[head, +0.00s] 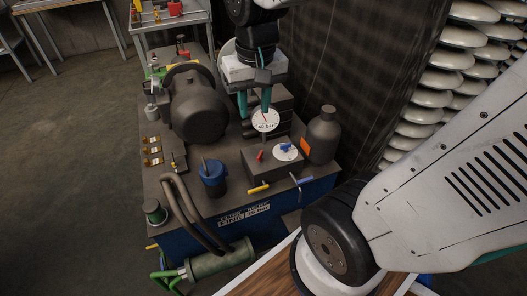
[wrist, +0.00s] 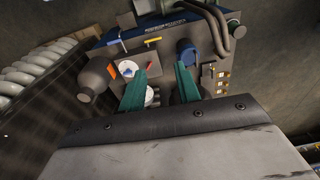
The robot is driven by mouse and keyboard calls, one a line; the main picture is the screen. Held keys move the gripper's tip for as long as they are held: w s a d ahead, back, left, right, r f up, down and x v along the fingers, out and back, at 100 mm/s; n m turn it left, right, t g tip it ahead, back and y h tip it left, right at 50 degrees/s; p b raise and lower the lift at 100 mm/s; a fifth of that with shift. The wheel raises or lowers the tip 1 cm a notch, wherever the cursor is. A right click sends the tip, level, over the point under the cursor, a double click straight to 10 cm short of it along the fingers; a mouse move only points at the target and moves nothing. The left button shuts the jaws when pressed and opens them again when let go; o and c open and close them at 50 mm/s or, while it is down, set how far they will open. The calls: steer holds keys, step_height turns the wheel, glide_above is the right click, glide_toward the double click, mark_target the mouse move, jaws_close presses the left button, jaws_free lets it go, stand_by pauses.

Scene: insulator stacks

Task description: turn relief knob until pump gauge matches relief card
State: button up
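A blue knob (head: 284,148) sits on a white disc on the dark block at the front right of the pump unit; the disc and knob also show in the wrist view (wrist: 127,69). A round white gauge (head: 265,121) with printed text stands behind it; its exact reading is too small to tell. My gripper (head: 254,112) has teal fingers pointing down, above and behind the knob and close to the gauge. The fingers are apart and empty in the wrist view (wrist: 162,68). The left finger partly hides a white dial (wrist: 150,96). I cannot identify the relief card.
A dark bottle (head: 323,136) with an orange tag stands right of the knob. A blue capped cylinder (head: 213,179) and bent hoses (head: 184,205) are to its left. A red lever (head: 260,155), yellow handle (head: 258,188) and blue handle (head: 303,180) are nearby. A large motor (head: 198,106) stands behind.

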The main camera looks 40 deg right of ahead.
steer(key=w+d+f+m, duration=0.3)
steer(key=w+d+f, duration=0.2)
steer(key=w+f, duration=0.35)
steer(key=m+g, duration=0.1)
steer(key=m, duration=0.5)
glide_above(260, 154)
step_height(260, 154, down, 21)
steer(key=shift+r, duration=0.1)
step_height(260, 154, down, 7)
steer(key=shift+r, duration=0.1)
steer(key=shift+w+f, duration=0.1)
steer(key=shift+f, duration=0.4)
steer(key=shift+c, duration=0.3)
jaws_close()
